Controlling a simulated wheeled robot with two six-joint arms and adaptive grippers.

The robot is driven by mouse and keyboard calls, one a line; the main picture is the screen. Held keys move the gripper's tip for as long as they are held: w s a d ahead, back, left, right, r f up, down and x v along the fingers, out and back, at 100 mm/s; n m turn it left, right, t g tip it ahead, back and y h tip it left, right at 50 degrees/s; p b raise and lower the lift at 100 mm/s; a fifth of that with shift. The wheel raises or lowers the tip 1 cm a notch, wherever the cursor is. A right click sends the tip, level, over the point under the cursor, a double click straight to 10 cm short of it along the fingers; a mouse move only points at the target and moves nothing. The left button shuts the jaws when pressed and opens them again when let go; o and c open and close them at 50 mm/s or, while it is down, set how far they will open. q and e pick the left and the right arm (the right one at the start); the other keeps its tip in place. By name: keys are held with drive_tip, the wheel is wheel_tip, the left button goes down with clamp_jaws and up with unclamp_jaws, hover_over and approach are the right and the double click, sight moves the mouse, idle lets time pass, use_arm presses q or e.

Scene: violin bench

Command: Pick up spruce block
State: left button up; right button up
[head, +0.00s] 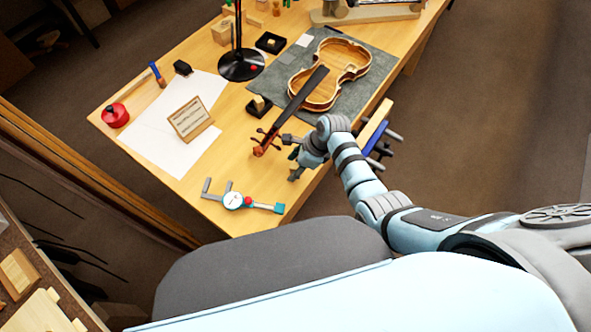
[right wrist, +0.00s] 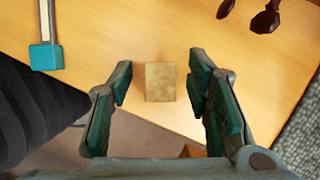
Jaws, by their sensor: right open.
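A small tan wooden block, which looks like the spruce block (right wrist: 160,82), lies on the bench near its edge in the right wrist view. My right gripper (head: 290,158) is open over the bench's near right edge in the head view. In the right wrist view the block shows between its two green-padded fingers, with a gap on each side. I cannot tell how far above the block the fingertips are. In the head view the block is hidden by my gripper. My left gripper is not in view.
The violin neck (head: 265,146) lies close to my right gripper, reaching over the violin body (head: 330,75) on a grey mat (head: 358,100). A dial caliper (head: 234,200) lies nearer the front. A clamp (head: 378,140) sits at the bench edge. White paper (head: 150,150) covers the left.

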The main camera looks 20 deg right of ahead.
drive_tip(key=c, duration=0.9)
drive_tip(key=shift+c, duration=0.2)
